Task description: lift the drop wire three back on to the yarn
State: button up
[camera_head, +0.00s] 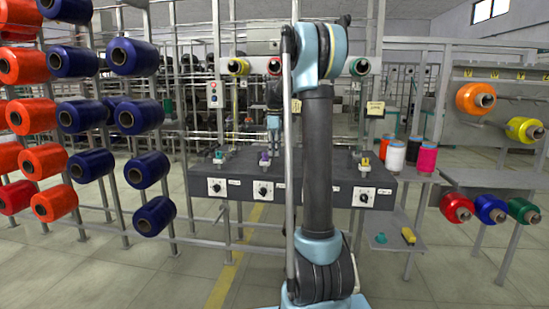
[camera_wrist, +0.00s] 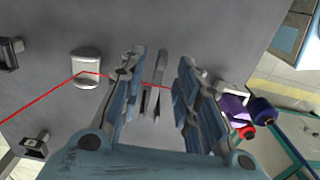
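In the wrist view a thin grey metal strip, likely the drop wire (camera_wrist: 160,78), shows between the fingers of my gripper (camera_wrist: 160,88). The fingers stand apart with a gap on each side of it; whether it lies between or beyond the tips is unclear. A red yarn (camera_wrist: 40,98) runs from the left edge over a white guide (camera_wrist: 87,62) and passes behind the fingers. I cannot tell whether the strip touches the yarn, or which wire is number three. In the head view my gripper (camera_head: 274,146) is small, pointing down over the dark bench (camera_head: 235,168); drop wires are indistinct there.
Dark square brackets (camera_wrist: 10,52) stand left in the wrist view; a purple spool (camera_wrist: 234,108) and a red one lie right. In the head view, creels of orange and blue bobbins (camera_head: 134,57) stand left, and white, red and pink cones (camera_head: 427,157) stand right.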

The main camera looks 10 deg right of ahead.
jog(key=shift+f, duration=1.4)
grip_shut()
jog(key=shift+d+r, duration=0.1)
jog(key=shift+d, duration=0.05)
